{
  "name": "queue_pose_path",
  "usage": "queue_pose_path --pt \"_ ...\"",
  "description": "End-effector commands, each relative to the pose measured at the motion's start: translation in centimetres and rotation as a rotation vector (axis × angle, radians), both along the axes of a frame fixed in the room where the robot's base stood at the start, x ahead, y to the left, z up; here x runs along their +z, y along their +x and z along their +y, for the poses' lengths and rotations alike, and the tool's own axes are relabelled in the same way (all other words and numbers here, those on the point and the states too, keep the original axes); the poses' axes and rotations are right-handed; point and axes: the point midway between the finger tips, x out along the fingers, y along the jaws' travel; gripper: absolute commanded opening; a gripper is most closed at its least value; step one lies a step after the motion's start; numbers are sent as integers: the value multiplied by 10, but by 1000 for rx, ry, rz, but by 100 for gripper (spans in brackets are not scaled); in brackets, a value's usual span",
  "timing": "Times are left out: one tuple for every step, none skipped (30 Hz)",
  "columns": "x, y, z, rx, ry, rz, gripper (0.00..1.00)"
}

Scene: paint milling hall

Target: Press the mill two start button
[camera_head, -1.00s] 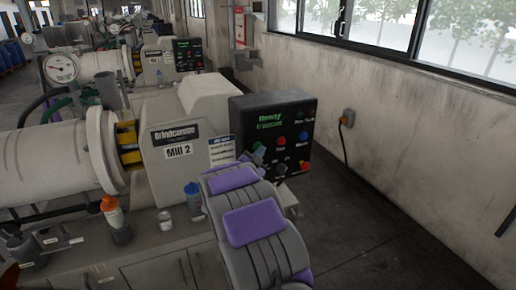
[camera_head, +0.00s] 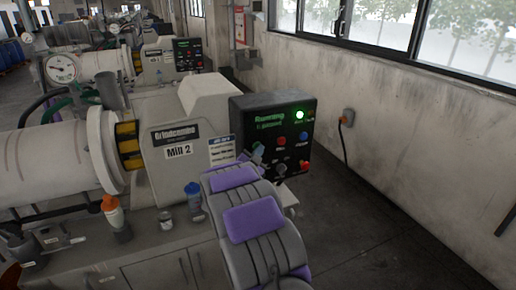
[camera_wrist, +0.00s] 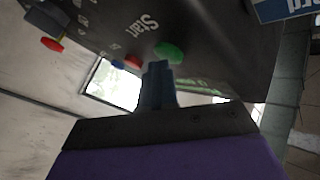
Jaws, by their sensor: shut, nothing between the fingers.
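The Mill 2 machine (camera_head: 185,150) stands at centre left with its name plate facing me. Its dark control panel (camera_head: 240,112) shows green "Running" text and a lit green lamp (camera_head: 299,114). In the wrist view, the green button (camera_wrist: 169,51) sits beside the word "Start". My gripper (camera_wrist: 157,68) is shut and empty, its fingertips right by the green button's edge; I cannot tell whether they touch. In the head view my gripper (camera_head: 257,151) is at the panel's left part, where it and my arm cover the button area.
The panel also has a red button (camera_head: 282,141), a blue button (camera_head: 303,136) and a lower red knob (camera_head: 304,165). Bottles (camera_head: 113,212) and a jar (camera_head: 166,219) stand on the bench below. Another mill (camera_head: 95,66) stands behind. The floor at right is clear.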

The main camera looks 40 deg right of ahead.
Motion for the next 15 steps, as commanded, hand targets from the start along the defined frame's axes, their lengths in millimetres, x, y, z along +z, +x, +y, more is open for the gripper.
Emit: queue_pose_path --pt "0 0 0 1 0 0 0" --pt "0 0 0 1 0 0 0" --pt "0 0 0 1 0 0 0" --pt "0 0 0 1 -1 0 0" --pt "0 -1 1 1 -1 0 0" --pt "0 -2 1 1 -1 0 0" --pt "1 -3 1 1 -2 -1 0" --pt "1 -4 1 1 -1 -2 0" --pt "1 -6 2 1 -2 -2 0" --pt "1 -8 2 0 -3 -3 0" --pt "1 -9 2 0 -3 -3 0" --pt "1 -12 3 0 -2 -1 0" --pt "0 -13 3 0 -2 -1 0" --pt "0 -15 4 0 -2 0 0" --pt "0 -16 4 0 -2 0 0"
